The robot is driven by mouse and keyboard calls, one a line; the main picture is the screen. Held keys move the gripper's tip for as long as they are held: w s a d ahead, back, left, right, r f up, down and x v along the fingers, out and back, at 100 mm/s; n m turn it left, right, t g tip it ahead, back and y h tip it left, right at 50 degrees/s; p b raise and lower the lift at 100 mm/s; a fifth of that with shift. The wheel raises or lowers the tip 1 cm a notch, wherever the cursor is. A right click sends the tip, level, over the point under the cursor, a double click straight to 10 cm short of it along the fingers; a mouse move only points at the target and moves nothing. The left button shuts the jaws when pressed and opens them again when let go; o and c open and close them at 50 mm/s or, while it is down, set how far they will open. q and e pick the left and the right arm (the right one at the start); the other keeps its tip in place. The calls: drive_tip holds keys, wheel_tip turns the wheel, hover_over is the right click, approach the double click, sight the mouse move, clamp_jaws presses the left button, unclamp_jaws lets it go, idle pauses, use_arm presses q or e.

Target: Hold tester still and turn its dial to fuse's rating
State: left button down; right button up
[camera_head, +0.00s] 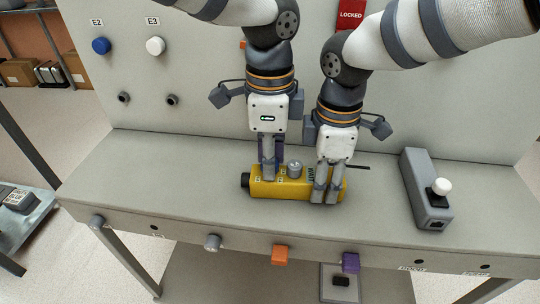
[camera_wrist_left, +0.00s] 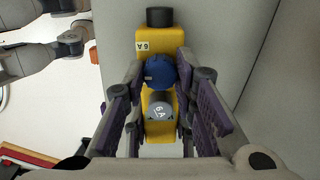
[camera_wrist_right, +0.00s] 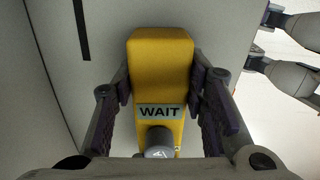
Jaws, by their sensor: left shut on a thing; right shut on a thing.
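The yellow tester (camera_head: 262,188) lies on the bench with its black end to the left. My right gripper (camera_head: 327,194) is shut across its body at the right end; in the right wrist view the tester (camera_wrist_right: 160,65) sits between the fingers, beside a panel reading WAIT (camera_wrist_right: 160,111).
A grey box with a white-topped knob (camera_head: 441,186) stands on the bench at right. The upright panel behind holds a blue knob (camera_head: 101,45), a white knob (camera_head: 155,45) and a red LOCKED sign (camera_head: 351,14). Bench (camera_head: 150,165) left of the tester is clear.

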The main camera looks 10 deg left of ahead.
idle(0.4)
use_arm(q)
drive_tip(key=c, duration=1.3)
unclamp_jaws()
wheel_tip(320, 180, up, 12)
